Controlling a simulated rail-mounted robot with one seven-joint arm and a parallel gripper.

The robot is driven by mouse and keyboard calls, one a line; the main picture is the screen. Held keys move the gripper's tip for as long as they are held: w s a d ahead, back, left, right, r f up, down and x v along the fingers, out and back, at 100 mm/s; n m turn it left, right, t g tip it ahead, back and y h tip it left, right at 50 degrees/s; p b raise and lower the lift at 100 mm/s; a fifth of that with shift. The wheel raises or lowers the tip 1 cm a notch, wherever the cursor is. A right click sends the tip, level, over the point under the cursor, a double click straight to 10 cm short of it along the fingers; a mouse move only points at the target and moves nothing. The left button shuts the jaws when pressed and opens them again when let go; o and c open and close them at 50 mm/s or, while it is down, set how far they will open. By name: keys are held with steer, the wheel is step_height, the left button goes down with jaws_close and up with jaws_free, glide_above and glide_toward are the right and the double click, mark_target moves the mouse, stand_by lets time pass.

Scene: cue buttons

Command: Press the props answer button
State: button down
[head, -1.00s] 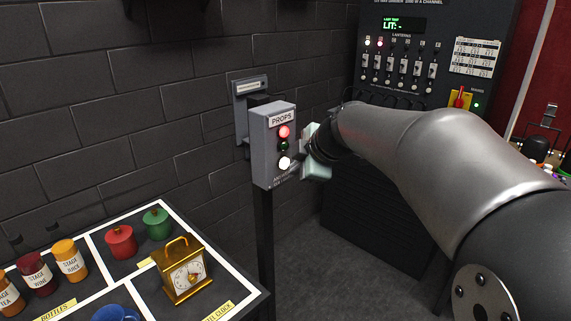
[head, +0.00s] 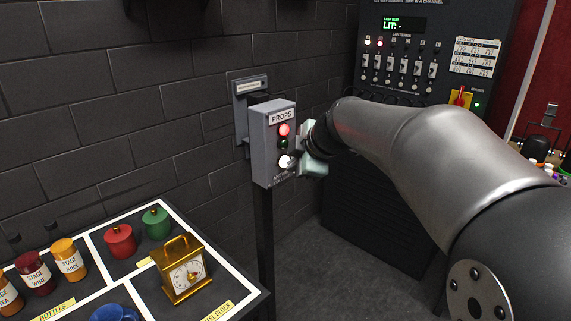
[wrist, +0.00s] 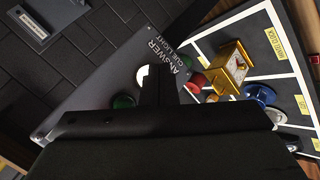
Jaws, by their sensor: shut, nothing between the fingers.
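The grey PROPS box (head: 262,150) stands on a dark post in the head view. Its face carries a glowing red light (head: 284,129), a dark green light (head: 284,144) and, lowest, the white answer button (head: 284,161). My gripper (head: 295,160) is shut and empty, its tip right at the white button from the right side; I cannot tell whether they touch. In the wrist view the shut fingers (wrist: 159,72) partly cover the white button (wrist: 142,76), beside the words ANSWER CUE LIGHT. The green light (wrist: 123,101) shows left of the fingers.
A prop table (head: 222,260) at lower left holds several bottles, a red jar (head: 120,241), a green jar (head: 157,223) and a gold clock (head: 184,270). A lantern panel (head: 405,70) stands behind my arm. A brick wall is behind the box.

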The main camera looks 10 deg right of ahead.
steer(key=shift+w+a, duration=0.2)
steer(key=shift+w, duration=0.15)
stand_by(0.7)
steer(key=shift+b, duration=0.3)
steer(key=shift+s+d+b, duration=0.45)
steer(key=shift+s+b, duration=0.25)
steer(key=shift+b, duration=0.05)
steer(key=shift+s+d+b, duration=0.8)
steer(key=shift+s+b, duration=0.15)
steer(key=shift+s, duration=0.05)
steer(key=shift+s+d+b, duration=0.75)
steer(key=shift+s+b, duration=0.15)
steer(key=shift+s, duration=0.1)
